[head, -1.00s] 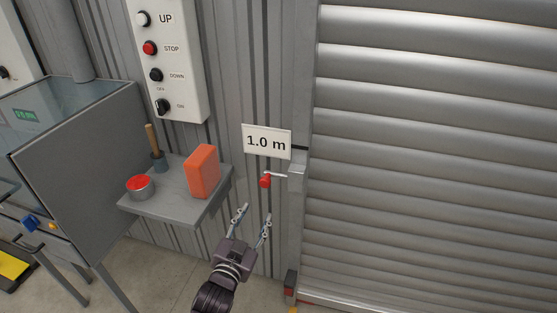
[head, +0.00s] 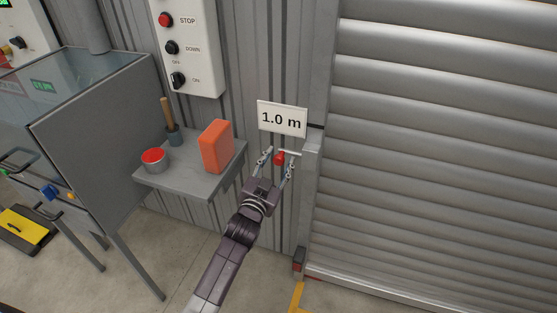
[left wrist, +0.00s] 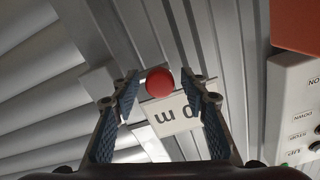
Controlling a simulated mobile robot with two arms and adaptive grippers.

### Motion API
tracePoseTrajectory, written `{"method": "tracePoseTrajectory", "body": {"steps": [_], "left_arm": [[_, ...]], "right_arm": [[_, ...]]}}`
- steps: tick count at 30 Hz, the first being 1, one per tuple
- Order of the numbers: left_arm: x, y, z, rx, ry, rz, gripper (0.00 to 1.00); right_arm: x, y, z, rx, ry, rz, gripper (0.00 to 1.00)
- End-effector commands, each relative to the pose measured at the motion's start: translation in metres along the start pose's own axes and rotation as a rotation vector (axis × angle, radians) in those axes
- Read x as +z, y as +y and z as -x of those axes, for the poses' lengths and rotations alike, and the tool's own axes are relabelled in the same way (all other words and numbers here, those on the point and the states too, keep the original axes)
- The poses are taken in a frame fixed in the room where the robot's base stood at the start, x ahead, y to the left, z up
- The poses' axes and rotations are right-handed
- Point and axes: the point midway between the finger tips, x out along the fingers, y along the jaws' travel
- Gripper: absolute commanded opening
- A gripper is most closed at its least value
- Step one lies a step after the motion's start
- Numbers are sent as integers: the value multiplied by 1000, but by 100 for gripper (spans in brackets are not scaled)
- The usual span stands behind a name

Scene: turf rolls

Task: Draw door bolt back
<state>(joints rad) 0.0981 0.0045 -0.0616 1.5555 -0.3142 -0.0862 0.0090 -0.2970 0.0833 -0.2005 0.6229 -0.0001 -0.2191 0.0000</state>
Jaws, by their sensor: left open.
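The door bolt has a red knob (head: 280,157) on a thin pale rod (head: 293,153) that runs into the bracket on the door's left guide post (head: 311,170). My left gripper (head: 278,160) is open, with its fingers on either side of the red knob in the head view. In the left wrist view the red knob (left wrist: 159,86) shows between the open fingertips (left wrist: 165,95), apart from both fingers. Whether the knob is fully at fingertip depth I cannot tell. The grey roller door (head: 440,150) is down over the part in view. My right gripper is not in view.
A "1.0 m" sign (head: 282,119) is on the wall just above the bolt. Left of it, a grey shelf (head: 190,182) holds an orange block (head: 216,147), a red-topped tin (head: 153,161) and a wooden-handled tool in a cup (head: 171,130). A control box (head: 195,60) hangs above.

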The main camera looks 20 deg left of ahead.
Motion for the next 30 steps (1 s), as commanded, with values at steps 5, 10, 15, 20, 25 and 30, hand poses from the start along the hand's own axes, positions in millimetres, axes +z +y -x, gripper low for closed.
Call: {"method": "tracePoseTrajectory", "body": {"steps": [5, 10, 15, 20, 25, 30], "left_arm": [[0, 0, 0, 0, 0, 0, 35], [0, 0, 0, 0, -1, 0, 17], [0, 0, 0, 0, -1, 0, 0], [0, 0, 0, 0, -1, 0, 0], [3, -10, 0, 0, -2, -3, 0], [12, -40, 0, -1, -2, -7, 0]], "right_arm": [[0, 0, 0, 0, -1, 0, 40], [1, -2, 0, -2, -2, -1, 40], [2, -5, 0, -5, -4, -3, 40], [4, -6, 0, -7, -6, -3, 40], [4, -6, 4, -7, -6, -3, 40], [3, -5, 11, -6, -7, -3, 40]]}}
